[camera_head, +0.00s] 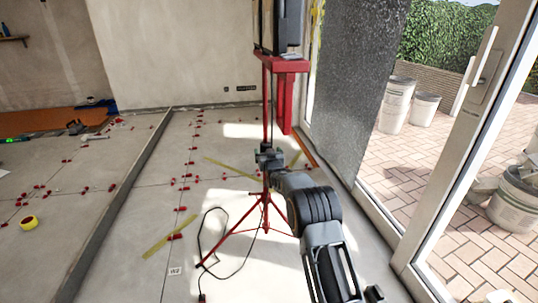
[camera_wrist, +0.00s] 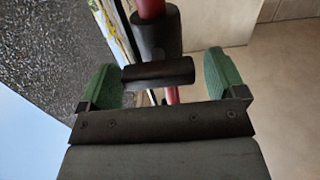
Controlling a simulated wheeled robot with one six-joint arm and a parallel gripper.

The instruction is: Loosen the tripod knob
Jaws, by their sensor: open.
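The red tripod (camera_head: 266,110) stands upright on the tiled floor, its legs spread. In the wrist view its red pole (camera_wrist: 150,8) runs through a black collar (camera_wrist: 155,35). The dark tripod knob (camera_wrist: 158,73) sticks out below the collar as a short bar lying crosswise. My gripper (camera_wrist: 162,80) is open, with green pads on both sides of the knob. The knob lies between the pads, with a clear gap on the right and a smaller one on the left. In the head view my gripper (camera_head: 268,156) is at the pole and hides the knob.
A black cable (camera_head: 222,245) lies on the floor by the tripod legs. Red levelling clips (camera_head: 187,180) and yellow strips (camera_head: 170,235) lie on the tiles. A grey textured panel (camera_head: 355,90) and the glass door frame (camera_head: 455,150) stand close on the right.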

